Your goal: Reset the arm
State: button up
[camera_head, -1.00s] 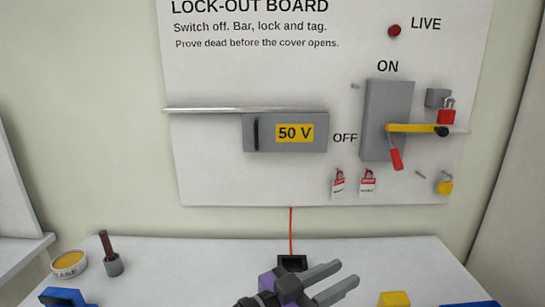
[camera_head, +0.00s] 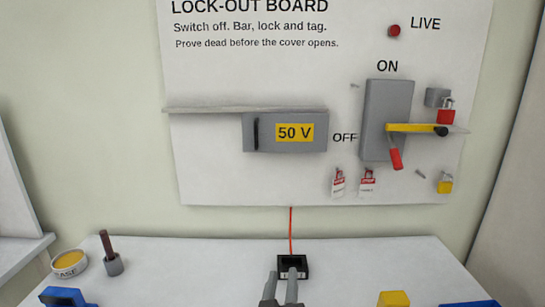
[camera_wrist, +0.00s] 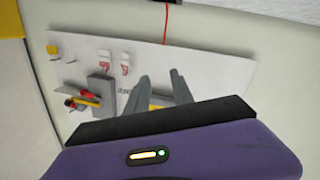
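My gripper (camera_head: 281,277) is low at the bottom middle of the head view, above the white bench. Its two grey fingers stand apart with a gap and nothing between them. In the wrist view my gripper (camera_wrist: 158,77) also shows two separate fingers, with the board turned upside down beyond them. The lock-out board (camera_head: 230,185) is on the wall. Its switch box (camera_head: 388,98) has a red handle (camera_head: 396,159) pointing down, and a yellow bar (camera_head: 408,127) lies across the box. A red padlock (camera_head: 446,116) is at the bar's right end.
A small black device (camera_head: 302,265) with a red wire sits just behind my fingers. The grease tin (camera_head: 69,261) and a brown-handled tool in a cup (camera_head: 113,266) stand left. A yellow block (camera_head: 394,299) is right. The cover box (camera_head: 285,146) appears closed.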

jog(key=s+d+f+n+y, duration=0.1)
jog(key=s+f+y, duration=0.1)
jog(key=s, duration=0.2)
jog(key=s+d+f+n+y, duration=0.1)
jog(key=s+f+y, duration=0.1)
jog(key=s+f, duration=0.1)
jog(key=s+d+f+n+y, duration=0.1)
jog(key=s+f+n+y, duration=0.1)
jog(key=s, duration=0.3)
jog(key=shift+s+d+f, duration=0.1)
jog(key=shift+s+f, duration=0.3)
jog(key=shift+f, duration=0.25)
jog(key=s+d+m+g+h, duration=0.1)
jog(key=s+d, duration=0.4)
jog(key=s, duration=0.5)
jog(key=s+d+m+h, duration=0.1)
jog(key=s+d+m, duration=0.2)
jog(key=s, duration=0.6)
jog(key=s+d+m+g+h, duration=0.1)
jog(key=s+d+m, duration=0.1)
jog(key=s+d, duration=0.4)
jog(key=s, duration=0.4)
jog(key=shift+s+d+f+g, duration=0.3)
jog(key=shift+s+d+f, duration=0.05)
jog(key=shift+d+f, duration=0.05)
